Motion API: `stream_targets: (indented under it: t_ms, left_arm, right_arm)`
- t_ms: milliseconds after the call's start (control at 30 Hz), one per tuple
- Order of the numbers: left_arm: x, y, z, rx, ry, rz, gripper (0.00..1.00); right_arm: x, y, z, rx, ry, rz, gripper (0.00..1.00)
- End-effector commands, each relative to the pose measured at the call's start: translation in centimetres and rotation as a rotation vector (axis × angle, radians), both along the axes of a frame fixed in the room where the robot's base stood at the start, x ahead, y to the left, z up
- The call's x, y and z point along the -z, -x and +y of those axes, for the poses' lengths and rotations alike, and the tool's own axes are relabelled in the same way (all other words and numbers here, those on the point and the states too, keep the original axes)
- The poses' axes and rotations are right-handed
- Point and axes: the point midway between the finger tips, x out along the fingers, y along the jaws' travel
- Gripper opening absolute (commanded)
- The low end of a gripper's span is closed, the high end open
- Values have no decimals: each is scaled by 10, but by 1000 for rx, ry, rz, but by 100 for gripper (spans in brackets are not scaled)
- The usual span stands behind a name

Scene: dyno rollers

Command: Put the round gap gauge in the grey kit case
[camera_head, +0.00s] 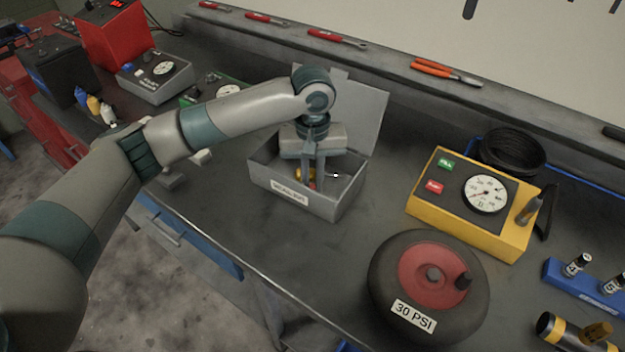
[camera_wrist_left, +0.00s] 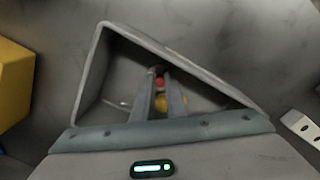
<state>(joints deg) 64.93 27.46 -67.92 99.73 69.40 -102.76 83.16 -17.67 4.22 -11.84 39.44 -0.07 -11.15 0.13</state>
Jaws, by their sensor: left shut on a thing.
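The grey kit case (camera_head: 290,195) stands on the bench with its lid open at the back and a white label on its front. It also shows in the left wrist view (camera_wrist_left: 90,80). My left gripper (camera_head: 312,186) points down inside the case. Its fingers (camera_wrist_left: 161,82) are close together on a small thing, mostly hidden, with a red part between the tips; I take it as the round gap gauge (camera_wrist_left: 159,83). A yellow piece (camera_wrist_left: 178,102) lies beside the fingers in the case. My right gripper is not in view.
A yellow gauge box (camera_head: 455,225) stands right of the case. A dark wheel marked 30 PSI (camera_head: 385,270) lies in front of that box. A grey meter box (camera_head: 150,85) stands at the back left. The bench between case and wheel is clear.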

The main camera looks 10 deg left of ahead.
Motion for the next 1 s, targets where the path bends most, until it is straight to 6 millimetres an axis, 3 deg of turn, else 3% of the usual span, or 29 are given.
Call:
stream_targets:
  t_ms: [167, 200, 267, 767, 1000]
  left_arm:
    - [1, 0, 0, 0, 0, 0, 0]
    - [2, 0, 0, 0, 0, 0, 17]
    - [2, 0, 0, 0, 0, 0, 31]
    - [0, 0, 0, 0, 1, -1, 31]
    - [-30, -1, -1, 2, 1, -3, 31]
  right_arm:
    - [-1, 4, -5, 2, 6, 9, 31]
    - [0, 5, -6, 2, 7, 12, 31]
    - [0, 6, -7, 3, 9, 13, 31]
    - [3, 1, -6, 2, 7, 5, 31]
    - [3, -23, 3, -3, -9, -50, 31]
